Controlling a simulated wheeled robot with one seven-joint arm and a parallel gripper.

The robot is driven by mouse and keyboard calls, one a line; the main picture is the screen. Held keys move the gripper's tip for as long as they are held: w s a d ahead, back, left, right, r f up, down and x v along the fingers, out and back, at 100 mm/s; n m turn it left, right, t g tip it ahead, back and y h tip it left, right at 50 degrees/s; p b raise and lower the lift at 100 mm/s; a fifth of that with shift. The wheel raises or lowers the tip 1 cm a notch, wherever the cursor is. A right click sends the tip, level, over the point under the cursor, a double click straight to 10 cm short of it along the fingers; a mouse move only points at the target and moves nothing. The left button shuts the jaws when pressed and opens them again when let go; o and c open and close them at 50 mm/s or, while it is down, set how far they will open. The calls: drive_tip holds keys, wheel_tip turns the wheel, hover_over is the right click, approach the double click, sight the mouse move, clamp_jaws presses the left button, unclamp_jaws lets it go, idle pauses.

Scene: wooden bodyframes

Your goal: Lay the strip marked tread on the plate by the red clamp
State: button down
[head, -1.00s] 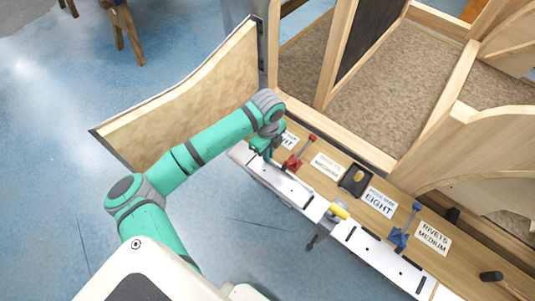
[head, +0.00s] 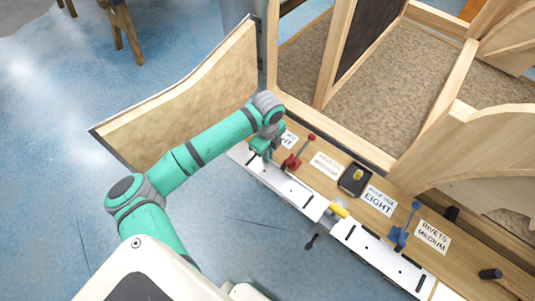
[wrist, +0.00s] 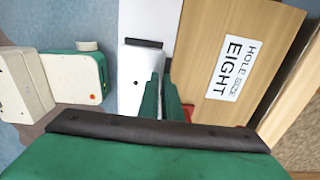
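The red clamp (head: 292,163) stands on the wooden bench, just right of my gripper (head: 263,152). A long white plate (head: 285,183) with dark slots runs along the bench's front edge, in front of the clamp. In the wrist view my gripper (wrist: 163,100) shows two green fingers close together, with a thin pale sliver between them, over the border between the white plate (wrist: 150,22) and the wood. I cannot tell whether they hold anything. I cannot make out a strip marked tread in any view. A bit of red (wrist: 245,122) shows at the right.
Farther right along the bench are a black tray (head: 355,180), a yellow piece (head: 338,210), a blue clamp (head: 400,235) and several white labels. A wooden bodyframe (head: 435,125) rises behind. The floor at front left is open.

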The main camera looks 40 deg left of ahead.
drive_tip(key=shift+f, duration=0.1)
idle(0.3)
drive_tip(key=c, duration=1.9)
unclamp_jaws()
wheel_tip(320, 180, up, 11)
drive_tip(key=shift+a+f, duration=0.1)
drive_tip(key=shift+f, duration=0.05)
